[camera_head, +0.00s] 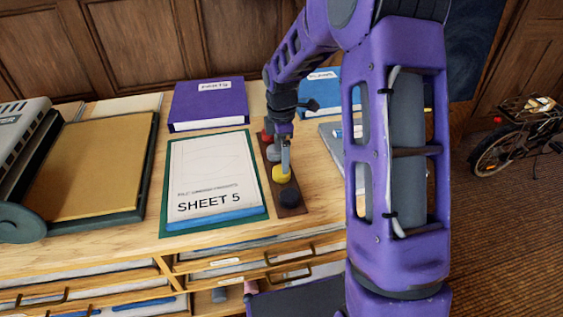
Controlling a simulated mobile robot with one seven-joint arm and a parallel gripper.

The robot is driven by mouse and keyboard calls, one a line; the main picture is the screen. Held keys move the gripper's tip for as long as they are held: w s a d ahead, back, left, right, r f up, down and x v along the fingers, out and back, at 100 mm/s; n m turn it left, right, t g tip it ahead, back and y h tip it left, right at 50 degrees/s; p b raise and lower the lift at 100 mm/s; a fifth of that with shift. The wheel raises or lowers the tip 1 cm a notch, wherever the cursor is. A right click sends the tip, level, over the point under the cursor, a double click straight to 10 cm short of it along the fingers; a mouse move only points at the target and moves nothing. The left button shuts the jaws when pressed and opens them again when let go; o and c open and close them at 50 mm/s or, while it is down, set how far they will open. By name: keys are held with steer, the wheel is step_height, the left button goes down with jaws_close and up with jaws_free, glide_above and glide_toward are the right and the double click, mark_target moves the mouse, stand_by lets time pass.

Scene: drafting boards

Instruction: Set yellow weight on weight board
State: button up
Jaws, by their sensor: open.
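The weight board (299,210) is a narrow dark brown strip lying on the wooden desk, to the right of the sheet. Several round weights stand on it in a row. The yellow weight (281,174) is on the board, just behind a black weight (290,194) at the near end. My gripper (285,166) is open, pointing down at the yellow weight. I cannot tell whether its fingers touch the weight.
A paper marked SHEET 5 (211,178) on a green board lies left of the weights. A tan board (85,170) is at left. Drawers (262,262) with handles are below the desk's front edge.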

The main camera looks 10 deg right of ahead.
step_height(320, 180, up, 8)
steer(key=p, duration=0.1)
steer(key=shift+f, duration=0.15)
